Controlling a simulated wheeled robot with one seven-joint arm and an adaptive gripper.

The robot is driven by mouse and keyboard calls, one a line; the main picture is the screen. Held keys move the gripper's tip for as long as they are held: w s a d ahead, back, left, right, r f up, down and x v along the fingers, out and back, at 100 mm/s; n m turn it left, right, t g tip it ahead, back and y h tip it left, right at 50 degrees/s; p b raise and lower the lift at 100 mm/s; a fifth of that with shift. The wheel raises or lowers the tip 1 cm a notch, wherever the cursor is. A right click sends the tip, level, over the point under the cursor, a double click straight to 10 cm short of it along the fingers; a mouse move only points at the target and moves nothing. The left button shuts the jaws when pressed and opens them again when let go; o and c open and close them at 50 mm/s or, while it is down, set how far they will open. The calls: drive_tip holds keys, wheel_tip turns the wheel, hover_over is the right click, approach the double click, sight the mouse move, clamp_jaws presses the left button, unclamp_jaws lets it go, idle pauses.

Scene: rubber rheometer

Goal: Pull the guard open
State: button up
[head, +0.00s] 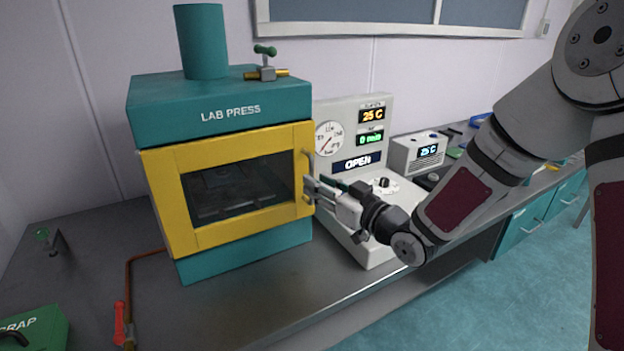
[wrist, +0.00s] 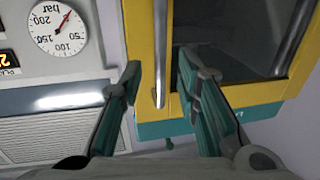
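The guard (head: 177,222) is a yellow frame with a dark window on the front of the teal lab press (head: 165,100). It looks shut across the press opening. It also shows in the wrist view (wrist: 262,95), upside down. Its upright metal handle (wrist: 160,45) is on the guard's right side in the head view (head: 306,165). My gripper (head: 311,189) is at the handle's lower part. In the wrist view my gripper (wrist: 158,65) is open, with one finger on each side of the handle and gaps between. Whether either finger touches the handle I cannot tell.
A control panel (head: 352,108) with a gauge and a display reading OPEN stands right of the press, close behind my gripper. A smaller white box (head: 418,150) is further right. A red-handled pipe (head: 122,318) and green scrap box (head: 35,328) are at front left.

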drive_tip(key=shift+x, duration=1.6)
clamp_jaws()
